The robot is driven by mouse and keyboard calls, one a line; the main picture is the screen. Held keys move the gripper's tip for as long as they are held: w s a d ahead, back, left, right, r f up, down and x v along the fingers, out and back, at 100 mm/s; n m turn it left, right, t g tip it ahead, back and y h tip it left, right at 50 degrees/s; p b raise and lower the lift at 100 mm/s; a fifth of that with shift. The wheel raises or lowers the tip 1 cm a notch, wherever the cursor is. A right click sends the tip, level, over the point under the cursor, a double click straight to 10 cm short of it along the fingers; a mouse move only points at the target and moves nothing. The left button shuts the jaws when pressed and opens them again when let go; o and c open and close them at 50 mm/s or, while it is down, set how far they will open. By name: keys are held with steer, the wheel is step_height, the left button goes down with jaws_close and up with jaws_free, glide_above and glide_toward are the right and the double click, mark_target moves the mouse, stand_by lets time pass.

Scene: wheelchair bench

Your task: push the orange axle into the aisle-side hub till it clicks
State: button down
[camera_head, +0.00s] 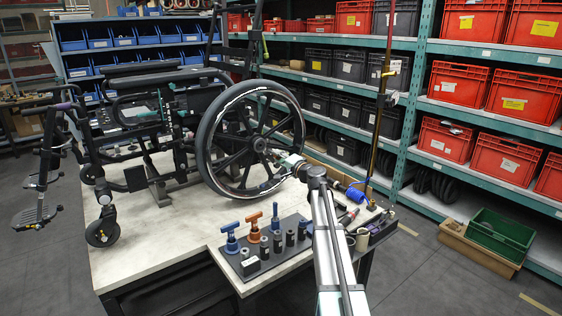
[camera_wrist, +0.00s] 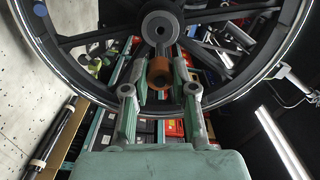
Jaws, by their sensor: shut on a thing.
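The large black spoked wheel (camera_head: 204,135) is mounted on the wheelchair on the bench. Its hub (camera_head: 260,145) faces the aisle side; the grey round hub face also shows at the top of the wrist view (camera_wrist: 160,26). My gripper (camera_head: 283,156) is right in front of the hub. In the wrist view my gripper (camera_wrist: 161,64) is shut on the orange axle (camera_wrist: 160,73), whose round orange end shows between the fingers, just below the hub centre. Whether the axle's far end is inside the hub is hidden. In the head view the gripper hides the axle.
A dark rack (camera_head: 262,266) on the bench corner holds blue and orange T-handled pieces (camera_head: 254,222) and several small cylinders. A blue item (camera_head: 356,195) and a brass upright post (camera_head: 378,120) stand right of my arm. Shelves with red and black bins line the aisle.

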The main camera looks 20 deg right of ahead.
steer(key=shift+b+x, duration=0.65)
steer(key=shift+x, duration=1.65)
steer(key=shift+b, duration=1.35)
steer(key=b+x, duration=0.2)
steer(key=x, duration=0.4)
steer(key=shift+w, duration=0.35)
stand_by(2.4)
steer(key=c, duration=0.8)
jaws_free()
steer(key=shift+a, duration=0.1)
steer(key=shift+c, duration=0.2)
steer(key=shift+s, duration=0.15)
